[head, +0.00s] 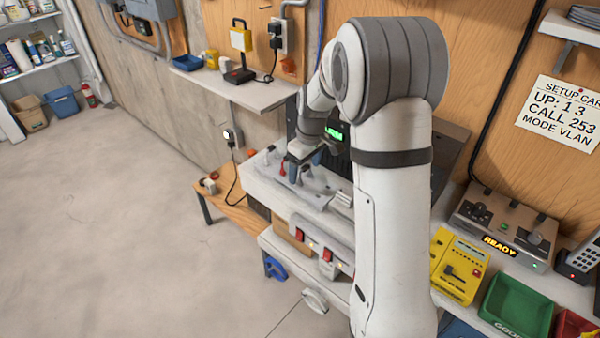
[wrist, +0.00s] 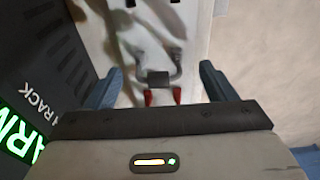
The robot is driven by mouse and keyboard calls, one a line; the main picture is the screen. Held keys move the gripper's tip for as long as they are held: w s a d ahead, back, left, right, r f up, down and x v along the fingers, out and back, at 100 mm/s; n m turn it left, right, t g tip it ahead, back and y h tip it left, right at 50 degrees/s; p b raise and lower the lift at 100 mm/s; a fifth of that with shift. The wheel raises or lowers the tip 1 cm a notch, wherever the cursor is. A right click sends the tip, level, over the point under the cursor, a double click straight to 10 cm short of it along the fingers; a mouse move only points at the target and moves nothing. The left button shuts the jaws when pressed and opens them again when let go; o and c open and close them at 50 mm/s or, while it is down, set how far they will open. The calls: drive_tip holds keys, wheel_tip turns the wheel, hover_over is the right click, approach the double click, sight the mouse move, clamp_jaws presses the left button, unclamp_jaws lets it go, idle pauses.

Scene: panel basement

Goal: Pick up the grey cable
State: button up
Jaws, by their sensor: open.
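My gripper (wrist: 160,70) is open in the wrist view, with one blue-grey finger at each side. Between the fingers, apart from both, is a dark grey block (wrist: 158,78) with two curved grey arms and two red tips. It may be a lever or part of a cable; I cannot tell. No grey cable can be named with certainty. In the head view my gripper (head: 302,168) is small, over the light grey panel (head: 318,196), and my arm hides much of what lies behind it.
A green-lit dark rack (wrist: 30,100) stands close at the left in the wrist view. In the head view, a yellow box (head: 457,266), a green bin (head: 516,305) and a READY control box (head: 500,228) stand on the right. The floor at left is clear.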

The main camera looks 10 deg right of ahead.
wheel_tip(320, 180, down, 2)
drive_tip(key=shift+w+a+f, duration=0.1)
drive_tip(key=shift+w, duration=0.05)
drive_tip(key=c, duration=1.1)
